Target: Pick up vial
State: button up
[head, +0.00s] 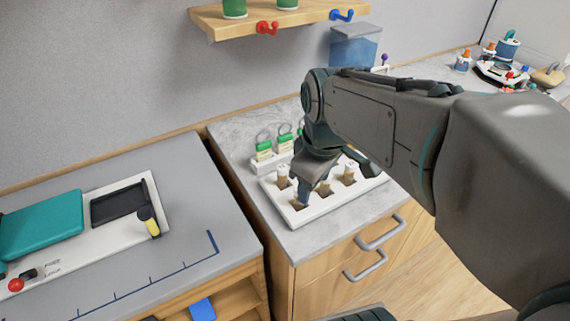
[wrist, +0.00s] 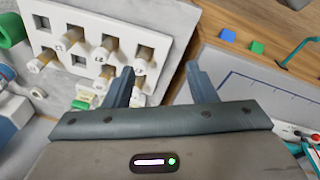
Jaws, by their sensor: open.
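A white rack (head: 292,216) with square holes sits on the grey counter, and it also shows in the wrist view (wrist: 57,17). Several vials with tan ends stand in its holes. One vial (head: 282,176) is at the rack's left and another (head: 348,176) farther right. In the wrist view a vial (wrist: 141,66) near the rack's edge appears just beyond the left fingertip. In the head view my gripper (head: 308,188) is low over the rack and hides some holes.
A holder with green-topped items (head: 264,150) stands behind the rack. A shelf (head: 290,18) with red and blue hooks hangs above. A blue bin (head: 355,47) stands at the back. The left bench (head: 140,275) carries a teal device (head: 40,225), beyond a narrow gap.

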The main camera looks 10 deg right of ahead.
jog(key=w+r+n+g, duration=0.1)
jog(key=w+n+g, duration=0.1)
jog(key=w+n, duration=0.9)
jog(key=f, duration=0.2)
jog(key=s+f+n, duration=0.1)
jog(key=f, duration=0.2)
jog(key=f+n, duration=0.1)
jog(key=f, duration=0.2)
jog(key=shift+s+d+f+b, duration=0.1)
jog(key=shift+s+d+b, duration=0.2)
jog(key=shift+s+b, duration=0.1)
jog(key=shift+w+a+f+p, duration=0.1)
jog(key=shift+a+f+p, duration=0.1)
jog(key=shift+f, duration=1.15)
jog(key=shift+a+f+p, duration=0.1)
jog(key=shift+f+p, duration=0.05)
jog(key=shift+f, duration=1.2)
jog(key=c, duration=1.1)
